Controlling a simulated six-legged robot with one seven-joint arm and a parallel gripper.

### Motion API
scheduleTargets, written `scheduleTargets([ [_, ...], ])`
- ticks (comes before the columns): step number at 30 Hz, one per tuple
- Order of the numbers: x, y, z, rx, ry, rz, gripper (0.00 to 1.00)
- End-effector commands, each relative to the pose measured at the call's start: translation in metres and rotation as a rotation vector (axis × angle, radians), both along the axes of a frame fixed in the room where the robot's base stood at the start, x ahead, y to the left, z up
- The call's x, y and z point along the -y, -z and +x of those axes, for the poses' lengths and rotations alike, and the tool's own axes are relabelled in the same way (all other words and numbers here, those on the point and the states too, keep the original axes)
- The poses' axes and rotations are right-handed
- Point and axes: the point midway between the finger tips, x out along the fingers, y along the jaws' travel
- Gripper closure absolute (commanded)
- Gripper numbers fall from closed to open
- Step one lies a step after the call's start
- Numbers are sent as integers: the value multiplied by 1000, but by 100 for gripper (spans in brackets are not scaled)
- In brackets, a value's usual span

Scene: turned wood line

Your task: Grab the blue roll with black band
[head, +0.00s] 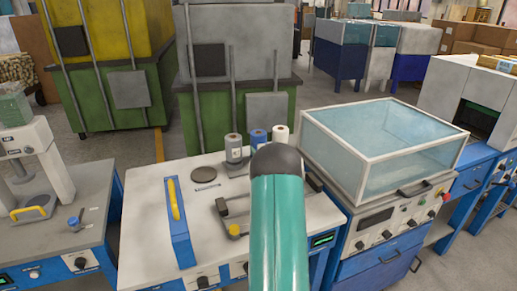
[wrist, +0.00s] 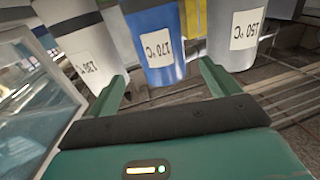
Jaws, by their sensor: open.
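The blue roll (wrist: 160,35) stands between two other rolls in the wrist view, with a white label reading 170 °C. A dark strip shows near its top edge in that view. In the head view the blue roll (head: 258,137) stands at the back of the white-topped bench, its lower part hidden by my arm. My gripper (wrist: 162,82) is open, with its two fingers apart on either side of the blue roll's near end and nothing held. The gripper is hidden behind my arm in the head view.
A grey roll (head: 233,150) stands left of the blue one and a white roll (head: 280,137) right, both close by. A glass-walled box (head: 385,145) stands to the right. A blue block with a yellow handle (head: 179,222) lies on the white bench top (head: 145,185).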

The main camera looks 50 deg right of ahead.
Motion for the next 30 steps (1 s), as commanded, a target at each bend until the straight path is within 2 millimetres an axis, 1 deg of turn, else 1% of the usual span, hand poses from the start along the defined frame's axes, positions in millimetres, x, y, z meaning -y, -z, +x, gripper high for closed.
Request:
scheduleTargets([
  [1,4,0,8,1,-2,-1,12],
  [3,9,1,16,-1,-1,1,12],
  [11,17,0,32,0,-1,0,12],
  [15,27,-1,50,0,-2,-1,12],
  [19,35,-1,63,-1,-1,-1,12],
  [23,38,-1,68,-1,0,0,12],
  [29,39,-2,69,0,0,0,12],
  [30,39,-2,69,0,0,0,18],
])
